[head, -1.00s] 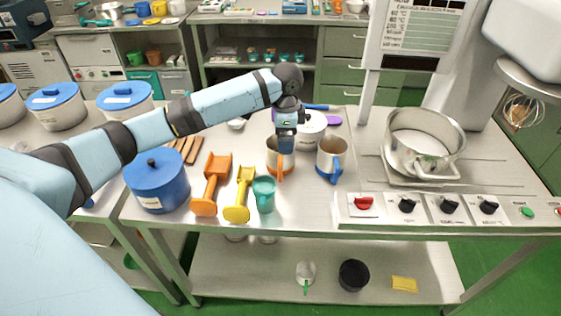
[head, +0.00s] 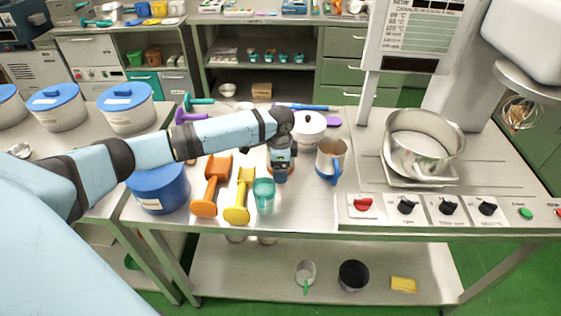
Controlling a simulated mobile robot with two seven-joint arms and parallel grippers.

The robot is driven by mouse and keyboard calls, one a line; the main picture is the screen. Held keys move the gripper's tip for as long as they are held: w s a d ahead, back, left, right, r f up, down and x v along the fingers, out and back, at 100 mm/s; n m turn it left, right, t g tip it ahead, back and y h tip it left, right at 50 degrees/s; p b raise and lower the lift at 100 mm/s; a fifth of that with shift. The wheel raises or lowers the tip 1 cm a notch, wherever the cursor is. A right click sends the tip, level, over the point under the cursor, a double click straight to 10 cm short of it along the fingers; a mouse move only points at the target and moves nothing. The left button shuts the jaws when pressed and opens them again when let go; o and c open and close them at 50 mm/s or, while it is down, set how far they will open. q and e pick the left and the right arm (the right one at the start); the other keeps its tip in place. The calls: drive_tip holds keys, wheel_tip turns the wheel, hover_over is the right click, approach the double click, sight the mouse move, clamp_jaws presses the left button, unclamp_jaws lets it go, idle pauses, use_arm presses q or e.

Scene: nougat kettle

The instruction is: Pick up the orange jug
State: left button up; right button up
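The orange jug (head: 292,167) stands on the steel table, between the teal jug (head: 264,195) and the blue jug (head: 331,160). It is mostly hidden by my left gripper; only a little orange shows beside it. My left gripper (head: 280,177) points down in front of or over the jug. The fingers are too small and covered to tell whether they are apart, or whether they touch the jug. My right gripper is not in view.
Orange (head: 211,186) and yellow (head: 240,196) scoops lie left of the teal jug, beside a blue-lidded pot (head: 160,190). A white lidded pot (head: 309,131) stands behind. A large steel bowl (head: 424,142) is at right, behind a knob panel (head: 450,208).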

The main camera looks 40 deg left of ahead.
use_arm(q)
drive_tip(key=c, duration=1.1)
drive_tip(key=shift+r, duration=0.15)
